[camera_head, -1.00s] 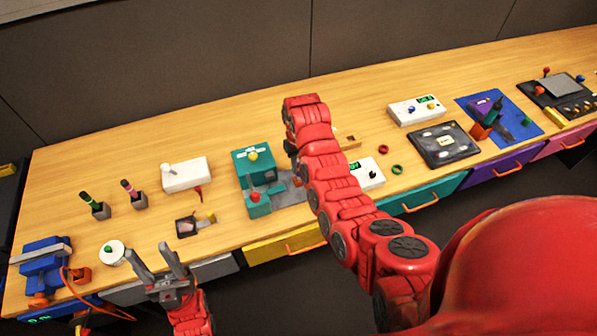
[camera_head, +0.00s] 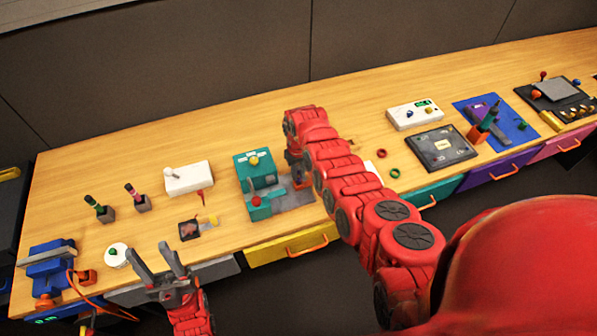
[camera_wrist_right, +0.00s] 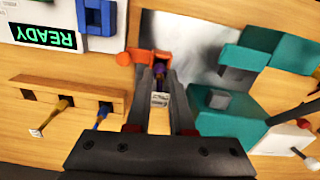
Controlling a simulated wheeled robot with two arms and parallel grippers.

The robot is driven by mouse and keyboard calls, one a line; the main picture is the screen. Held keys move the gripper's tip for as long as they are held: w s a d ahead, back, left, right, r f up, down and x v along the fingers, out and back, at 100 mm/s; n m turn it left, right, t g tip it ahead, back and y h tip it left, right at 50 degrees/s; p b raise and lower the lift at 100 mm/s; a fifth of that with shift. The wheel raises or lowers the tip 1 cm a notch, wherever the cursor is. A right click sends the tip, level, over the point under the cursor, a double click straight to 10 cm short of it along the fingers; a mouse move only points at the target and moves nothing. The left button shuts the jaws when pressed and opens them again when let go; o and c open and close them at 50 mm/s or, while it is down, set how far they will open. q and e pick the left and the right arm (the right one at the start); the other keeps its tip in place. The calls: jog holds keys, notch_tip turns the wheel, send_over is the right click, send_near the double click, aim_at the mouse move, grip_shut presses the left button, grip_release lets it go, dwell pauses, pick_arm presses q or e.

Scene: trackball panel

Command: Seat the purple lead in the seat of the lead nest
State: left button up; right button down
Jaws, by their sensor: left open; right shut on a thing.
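In the right wrist view, my right gripper (camera_wrist_right: 160,80) is shut on the purple lead (camera_wrist_right: 159,71), which shows as a small purple piece with a pale tag (camera_wrist_right: 159,99) between the fingers. An orange piece (camera_wrist_right: 130,56) lies right at the fingertips, over a grey plate (camera_wrist_right: 195,45); it may be the lead nest, but I cannot tell whether the lead touches its seat. In the head view the right gripper (camera_head: 299,176) is over the grey plate beside the teal machine (camera_head: 254,171), mostly hidden by my arm. My left gripper (camera_head: 152,252) is open and empty near the front edge.
A wooden rack (camera_wrist_right: 85,88) with a yellow lead (camera_wrist_right: 55,115) and a blue lead (camera_wrist_right: 103,113) stands left of the gripper in the wrist view. A white READY box (camera_wrist_right: 60,22) is beyond it. The teal machine stands close on the right.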

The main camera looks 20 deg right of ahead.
jog(key=shift+f, duration=0.1)
jog(key=shift+f, duration=0.15)
jog(key=c, duration=0.8)
grip_release()
jog(key=shift+r, duration=0.3)
